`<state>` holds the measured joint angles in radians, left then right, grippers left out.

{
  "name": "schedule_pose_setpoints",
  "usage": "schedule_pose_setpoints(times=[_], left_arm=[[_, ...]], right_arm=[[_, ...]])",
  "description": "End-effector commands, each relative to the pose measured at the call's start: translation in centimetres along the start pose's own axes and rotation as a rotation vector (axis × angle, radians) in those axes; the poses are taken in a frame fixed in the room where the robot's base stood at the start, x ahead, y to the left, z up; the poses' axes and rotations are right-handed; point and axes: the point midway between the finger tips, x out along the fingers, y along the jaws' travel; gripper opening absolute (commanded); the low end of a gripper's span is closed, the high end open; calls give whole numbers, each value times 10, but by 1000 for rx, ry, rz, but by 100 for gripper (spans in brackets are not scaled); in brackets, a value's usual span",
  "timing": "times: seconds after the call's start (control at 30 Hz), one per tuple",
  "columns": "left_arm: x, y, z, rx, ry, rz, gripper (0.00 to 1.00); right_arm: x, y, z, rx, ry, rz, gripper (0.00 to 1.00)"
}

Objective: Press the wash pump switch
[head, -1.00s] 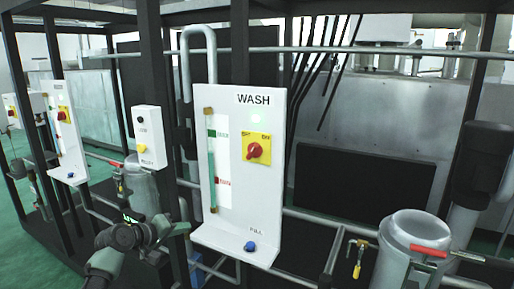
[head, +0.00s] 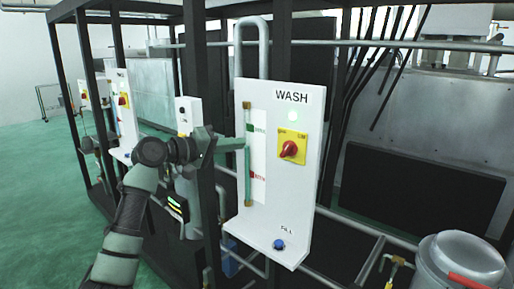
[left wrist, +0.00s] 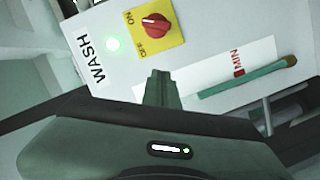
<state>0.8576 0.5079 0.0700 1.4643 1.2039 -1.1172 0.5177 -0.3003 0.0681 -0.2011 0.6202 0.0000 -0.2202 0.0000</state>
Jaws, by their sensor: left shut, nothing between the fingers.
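The wash pump switch (head: 290,149) is a red rotary knob on a yellow plate on the white WASH panel (head: 273,215). A pale green lamp (head: 292,115) glows above it. The knob (left wrist: 155,24) and glowing lamp (left wrist: 113,43) also show in the left wrist view. My left gripper (head: 240,143) is raised in front of the panel's left part, near the sight tube, left of the knob and apart from it. Its closed fingers (left wrist: 157,88) are empty in the left wrist view. My right gripper is out of view.
A green sight tube (head: 247,185) with MIN and another mark runs down the panel's left. A blue FILL button (head: 279,244) sits on the lower ledge. Dark frame posts (head: 200,220) and pipes surround the panel. Green floor (head: 50,200) is open at left.

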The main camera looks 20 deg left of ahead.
Motion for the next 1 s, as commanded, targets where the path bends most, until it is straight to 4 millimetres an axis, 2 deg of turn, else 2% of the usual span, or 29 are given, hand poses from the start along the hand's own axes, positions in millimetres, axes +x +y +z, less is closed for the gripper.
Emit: schedule_pose_setpoints(times=[0.5, 0.8, 1.0], left_arm=[[94, 3, 0, -3, -3, 0, 0], [102, 1, 34, -1, -2, -2, 0], [103, 0, 40, -1, -1, -1, 0]], right_arm=[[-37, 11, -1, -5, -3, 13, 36], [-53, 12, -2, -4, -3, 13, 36], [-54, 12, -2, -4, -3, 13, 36]])
